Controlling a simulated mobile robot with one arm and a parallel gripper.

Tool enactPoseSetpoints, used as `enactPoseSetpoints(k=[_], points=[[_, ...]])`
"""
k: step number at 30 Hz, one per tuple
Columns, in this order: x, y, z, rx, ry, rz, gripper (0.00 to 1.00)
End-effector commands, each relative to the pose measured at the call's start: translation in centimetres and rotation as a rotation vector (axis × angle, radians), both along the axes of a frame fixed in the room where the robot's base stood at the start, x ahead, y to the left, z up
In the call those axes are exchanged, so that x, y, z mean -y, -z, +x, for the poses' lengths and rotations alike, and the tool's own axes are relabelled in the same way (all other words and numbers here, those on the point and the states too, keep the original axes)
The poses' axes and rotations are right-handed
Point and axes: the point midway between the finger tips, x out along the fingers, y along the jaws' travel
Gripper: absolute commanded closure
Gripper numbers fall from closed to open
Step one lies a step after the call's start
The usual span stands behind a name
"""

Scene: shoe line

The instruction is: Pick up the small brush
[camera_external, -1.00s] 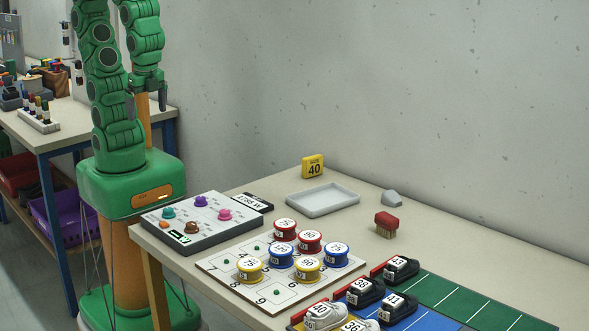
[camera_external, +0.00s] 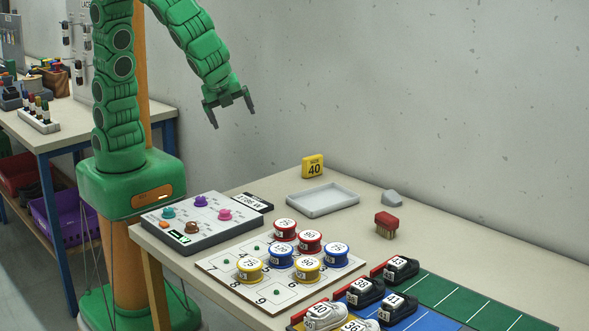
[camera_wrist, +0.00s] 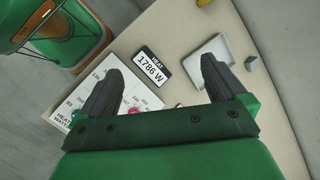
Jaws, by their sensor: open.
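The small brush (camera_external: 386,224) has a red back and pale bristles. In the external view it stands on the bench, bristles down, right of the grey tray. My gripper (camera_external: 231,117) is open and empty, high above the bench's left back part. It is up and to the left of the brush, well apart from it. In the wrist view the two dark fingers of my gripper (camera_wrist: 160,90) are spread with nothing between them. I cannot make out the brush in the wrist view.
An empty grey tray (camera_external: 323,210), a yellow size 40 block (camera_external: 313,167) and a grey wedge (camera_external: 391,198) are near the brush. A numbered board (camera_external: 222,269) holds several spools. Shoes (camera_external: 402,268) stand on coloured mats in front. A heat panel (camera_external: 163,238) is at left.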

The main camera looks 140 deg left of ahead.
Motion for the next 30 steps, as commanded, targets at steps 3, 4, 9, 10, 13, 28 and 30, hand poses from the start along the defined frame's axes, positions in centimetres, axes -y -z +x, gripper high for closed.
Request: enactPoseSetpoints(k=[3, 4, 9, 10, 13, 28, 30], points=[[-1.4, 0.6, 2.8, -0.029, 0.06, 0.041, 0.02], [-1.8, 0.7, 3.5, -0.036, 0.074, 0.052, 0.02], [-3.7, 1.7, 7.3, -0.084, 0.162, 0.11, 0.02], [-4.0, 1.8, 8.0, -0.091, 0.177, 0.121, 0.02], [-5.0, 2.3, 10.3, -0.117, 0.229, 0.155, 0.02], [-9.3, 6.7, 21.3, -0.274, 0.489, 0.315, 0.02], [-9.7, 7.6, 22.7, -0.3, 0.525, 0.337, 0.02]])
